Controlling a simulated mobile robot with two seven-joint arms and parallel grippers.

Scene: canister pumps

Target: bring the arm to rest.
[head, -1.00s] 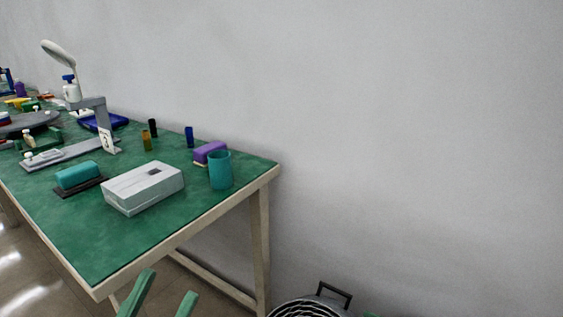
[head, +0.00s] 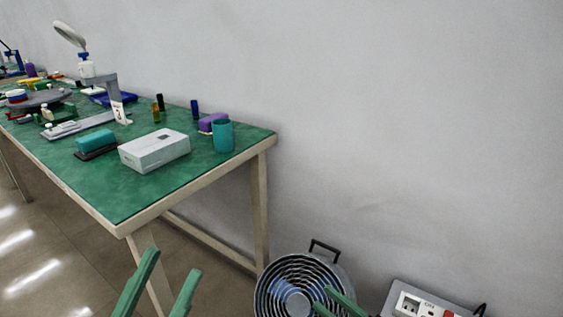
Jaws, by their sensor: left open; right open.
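My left gripper (head: 173,263) is at the bottom edge, left of the picture's middle. Its two green fingers are spread apart with nothing between them, in front of the table's near end. My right gripper (head: 323,298) shows only as green fingers at the bottom edge, in front of the fan; it is open, and most of it is out of the picture. I see nothing held in it. Both arms are otherwise out of view.
A green-topped table (head: 140,196) stands at the left, holding a white box (head: 155,151), a teal cup (head: 223,137) and several other things.

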